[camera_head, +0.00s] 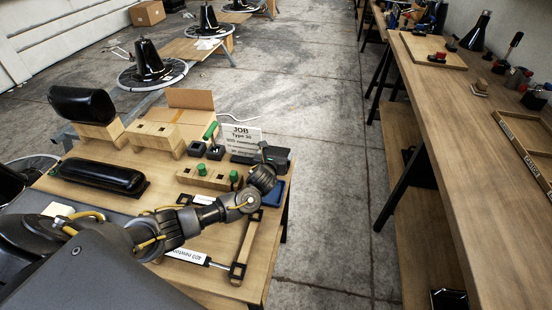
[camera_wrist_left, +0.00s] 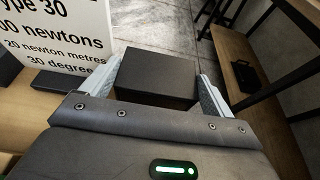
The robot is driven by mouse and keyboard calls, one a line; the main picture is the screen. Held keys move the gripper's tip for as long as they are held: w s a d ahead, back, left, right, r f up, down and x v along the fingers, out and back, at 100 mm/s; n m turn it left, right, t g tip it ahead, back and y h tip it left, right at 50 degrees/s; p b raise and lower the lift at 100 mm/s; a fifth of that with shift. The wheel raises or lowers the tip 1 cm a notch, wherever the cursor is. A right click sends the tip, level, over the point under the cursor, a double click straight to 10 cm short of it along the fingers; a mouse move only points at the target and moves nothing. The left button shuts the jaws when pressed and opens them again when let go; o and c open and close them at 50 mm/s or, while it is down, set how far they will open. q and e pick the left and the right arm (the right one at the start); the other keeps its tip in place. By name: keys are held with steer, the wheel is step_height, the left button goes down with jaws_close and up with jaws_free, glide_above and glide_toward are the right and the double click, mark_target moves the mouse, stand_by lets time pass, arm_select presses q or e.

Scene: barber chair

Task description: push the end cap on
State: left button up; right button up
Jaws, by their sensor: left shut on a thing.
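My left gripper (camera_head: 268,168) is over the right side of the work table. In the left wrist view its two pale fingers (camera_wrist_left: 156,85) are shut on a black box-shaped block (camera_wrist_left: 155,78), which looks like an end cap. In the head view the held block is hard to tell from the dark gripper. Two black square caps, a left one (camera_head: 196,149) and a right one (camera_head: 214,153), stand near the job card. My right gripper is not in view.
A white job card (camera_head: 240,136) stands behind my gripper. A wooden block with green pegs (camera_head: 208,177) and a black padded roll (camera_head: 102,176) lie left of it. A blue item (camera_head: 275,193) is close to my gripper. A long bench (camera_head: 470,140) runs along the right, across open floor.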

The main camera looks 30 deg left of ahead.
arm_select(q)
steer(key=shift+r, duration=0.65)
steer(key=s+a+r+p, duration=0.2)
steer(key=s+r, duration=0.9)
steer(key=s, duration=0.3)
steer(key=shift+r, duration=0.4)
